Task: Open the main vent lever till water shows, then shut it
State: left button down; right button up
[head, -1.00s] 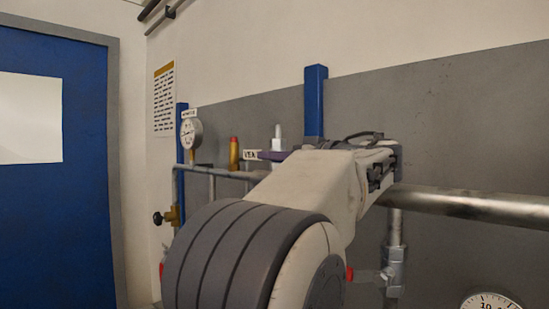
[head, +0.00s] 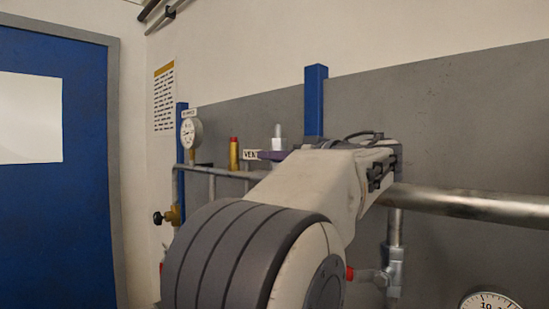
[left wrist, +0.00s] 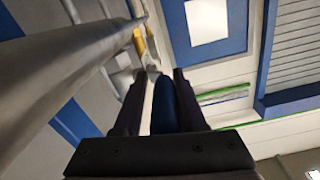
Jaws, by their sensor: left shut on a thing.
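My left gripper (head: 272,156) shows only as a dark purple finger end past my pale arm; the rest of it is hidden. In the left wrist view its two dark fingers (left wrist: 158,100) are shut on a dark blue lever handle (left wrist: 165,106). A small white label (head: 251,155) with partly hidden letters, starting "VE", stands beside the finger end. The lever's pivot and the vent outlet are hidden behind my arm. No water can be made out. My right gripper is not in view.
A thick steel pipe (head: 470,203) runs right from behind my wrist. A round gauge (head: 190,132), a brass fitting (head: 234,153) and a thin grey pipe (head: 215,171) stand left of the gripper. A blue post (head: 315,100) rises behind. Another gauge (head: 490,301) shows at bottom right.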

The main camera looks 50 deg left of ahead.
pick_arm(q)
jog(key=shift+s+r, duration=0.2)
jog(key=shift+s, duration=0.15)
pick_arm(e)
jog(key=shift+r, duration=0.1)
